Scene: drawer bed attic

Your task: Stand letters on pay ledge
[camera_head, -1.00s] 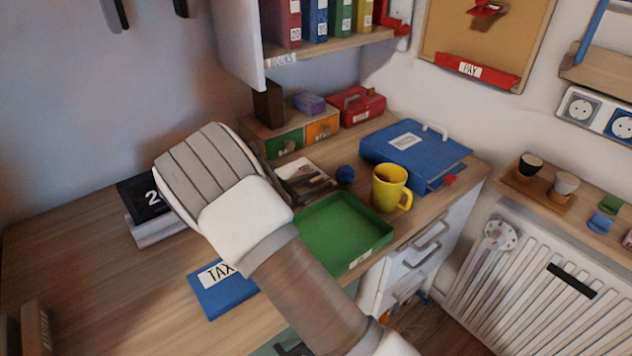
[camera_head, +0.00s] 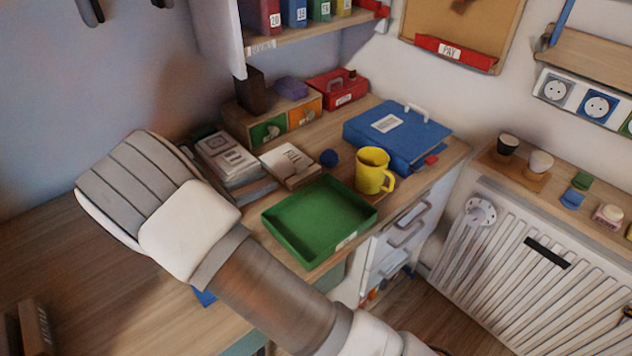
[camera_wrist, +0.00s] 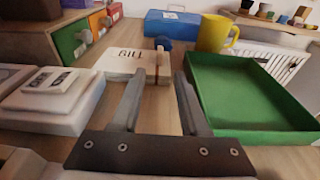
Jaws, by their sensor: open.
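A small white stack of letters marked BILL (camera_head: 290,165) lies flat on the desk; it also shows in the wrist view (camera_wrist: 122,64), with a brown strip at its right end. My gripper (camera_wrist: 158,78) is open and empty, its two fingers pointing toward the stack's right end, apart from it as far as I can tell. In the head view my wrist hides most of the gripper.
A green tray (camera_head: 320,222) and yellow mug (camera_head: 373,168) stand right of the letters. A blue ball (camera_head: 329,158), blue binder (camera_head: 400,135) and small drawers (camera_head: 290,122) are behind. A pale stacked item (camera_head: 225,158) lies left. A shelf (camera_head: 310,42) overhangs the back.

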